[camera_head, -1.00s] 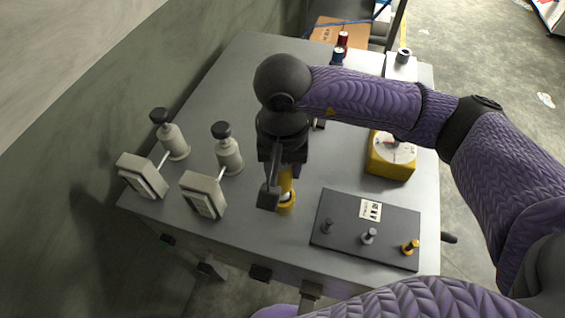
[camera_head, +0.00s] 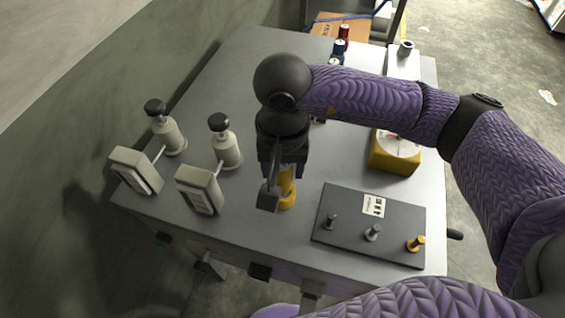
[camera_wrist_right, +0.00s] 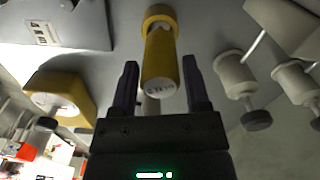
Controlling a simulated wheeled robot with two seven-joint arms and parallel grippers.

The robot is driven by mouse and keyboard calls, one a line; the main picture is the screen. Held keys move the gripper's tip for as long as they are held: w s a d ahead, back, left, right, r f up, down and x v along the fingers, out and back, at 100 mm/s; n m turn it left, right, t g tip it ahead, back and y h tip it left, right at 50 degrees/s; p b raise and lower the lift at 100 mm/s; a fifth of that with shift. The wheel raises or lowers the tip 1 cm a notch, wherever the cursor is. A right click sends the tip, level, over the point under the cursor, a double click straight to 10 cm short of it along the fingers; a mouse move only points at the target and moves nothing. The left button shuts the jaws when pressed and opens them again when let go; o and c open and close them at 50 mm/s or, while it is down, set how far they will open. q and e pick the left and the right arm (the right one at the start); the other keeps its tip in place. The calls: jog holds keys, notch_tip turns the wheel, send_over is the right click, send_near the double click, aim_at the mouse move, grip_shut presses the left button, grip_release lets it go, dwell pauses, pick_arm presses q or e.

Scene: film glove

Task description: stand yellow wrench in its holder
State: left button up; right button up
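A yellow cylinder, seemingly the yellow wrench (camera_wrist_right: 161,66), points its printed end at the right wrist camera. A wider yellow ring (camera_wrist_right: 159,15) encircles its far end, with a pale part between. The ring also shows low in the head view (camera_head: 287,200), on the tabletop near its front edge. The wrench looks upright in the ring; how deep it sits is hidden. My right gripper (camera_wrist_right: 163,88) is above it, fingers apart on both sides, with a gap visible at each finger. In the head view the right gripper (camera_head: 283,183) partly covers the wrench. My left gripper is not in view.
A dark board (camera_head: 338,231) with several pegs lies right of the ring. A yellow dial box (camera_head: 394,160) stands behind it. Two pale box-ended devices with black knobs (camera_head: 200,190) (camera_head: 136,170) stand to the left. Red and blue spools are at the back. The back-left tabletop (camera_head: 235,75) is clear.

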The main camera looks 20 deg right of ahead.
jog(key=o, duration=0.3)
notch_tip(320, 180, up, 10)
jog(key=shift+r+p, duration=0.1)
jog(key=shift+p, duration=0.55)
